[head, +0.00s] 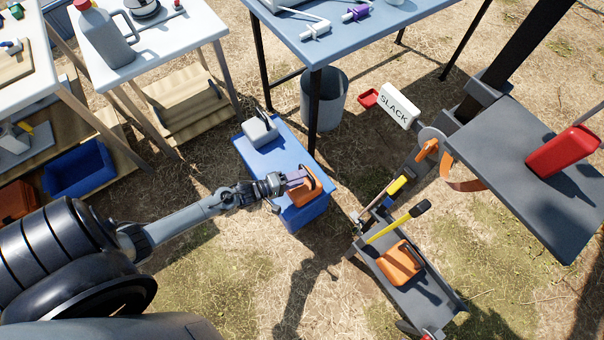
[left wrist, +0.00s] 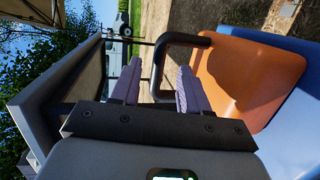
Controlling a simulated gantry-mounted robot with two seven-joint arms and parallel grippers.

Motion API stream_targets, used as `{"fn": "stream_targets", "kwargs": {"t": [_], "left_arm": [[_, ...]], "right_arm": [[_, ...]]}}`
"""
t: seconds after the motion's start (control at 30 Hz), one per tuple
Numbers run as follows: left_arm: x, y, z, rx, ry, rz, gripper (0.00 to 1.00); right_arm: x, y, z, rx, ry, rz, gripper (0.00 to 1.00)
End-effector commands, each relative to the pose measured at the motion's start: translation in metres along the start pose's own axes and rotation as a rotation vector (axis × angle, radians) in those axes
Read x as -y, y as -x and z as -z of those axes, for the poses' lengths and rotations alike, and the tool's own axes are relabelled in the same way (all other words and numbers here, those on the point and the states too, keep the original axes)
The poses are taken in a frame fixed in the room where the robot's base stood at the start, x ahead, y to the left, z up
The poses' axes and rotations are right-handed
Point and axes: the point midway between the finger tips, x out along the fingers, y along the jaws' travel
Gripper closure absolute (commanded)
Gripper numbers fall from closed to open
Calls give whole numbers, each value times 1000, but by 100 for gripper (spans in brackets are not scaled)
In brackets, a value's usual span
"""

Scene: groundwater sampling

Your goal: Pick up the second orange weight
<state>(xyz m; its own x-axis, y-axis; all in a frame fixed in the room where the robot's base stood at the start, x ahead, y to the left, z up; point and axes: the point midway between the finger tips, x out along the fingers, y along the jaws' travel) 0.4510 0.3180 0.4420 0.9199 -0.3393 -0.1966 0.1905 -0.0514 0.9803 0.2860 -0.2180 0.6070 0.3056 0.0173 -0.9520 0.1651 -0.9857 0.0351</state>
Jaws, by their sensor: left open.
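An orange weight (head: 304,192) with a black handle sits at the near end of the blue box (head: 268,165). My left gripper (head: 296,177) is at its handle in the head view. In the left wrist view the fingers (left wrist: 160,72) are open, and a bar of the black handle appears between them. The orange body (left wrist: 248,75) fills the upper right there. Whether the fingers touch the handle cannot be told. Another orange weight (head: 399,263) lies in the grey tray (head: 432,300) at lower right. My right gripper is not in view.
A grey weight (head: 260,131) stands on the far end of the blue box. A blue-topped table (head: 345,45), a grey bucket (head: 324,100) and a "SLACK" sign (head: 399,106) are beyond. A grey platform (head: 520,170) holds a red block (head: 562,151). Dry grass lies open below the arm.

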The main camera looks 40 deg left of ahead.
Motion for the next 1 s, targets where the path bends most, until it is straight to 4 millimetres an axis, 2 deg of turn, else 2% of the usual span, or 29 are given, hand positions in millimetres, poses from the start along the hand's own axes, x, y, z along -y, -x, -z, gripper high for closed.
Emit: {"fn": "stream_targets", "kwargs": {"t": [0.1,0.3,0.63,0.9,0.93,1.0], "left_arm": [[4,-18,0,2,-3,-3,55],[2,-38,-1,1,-1,-3,55],[0,-42,-1,1,0,0,55],[0,-42,-1,0,0,-1,96],[0,-42,-1,0,0,-1,100],[0,-42,-1,0,0,-1,100]], "right_arm": [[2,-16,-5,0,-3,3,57],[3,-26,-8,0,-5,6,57],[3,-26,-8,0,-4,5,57],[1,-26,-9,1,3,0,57],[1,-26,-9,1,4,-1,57],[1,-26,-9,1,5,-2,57]]}}
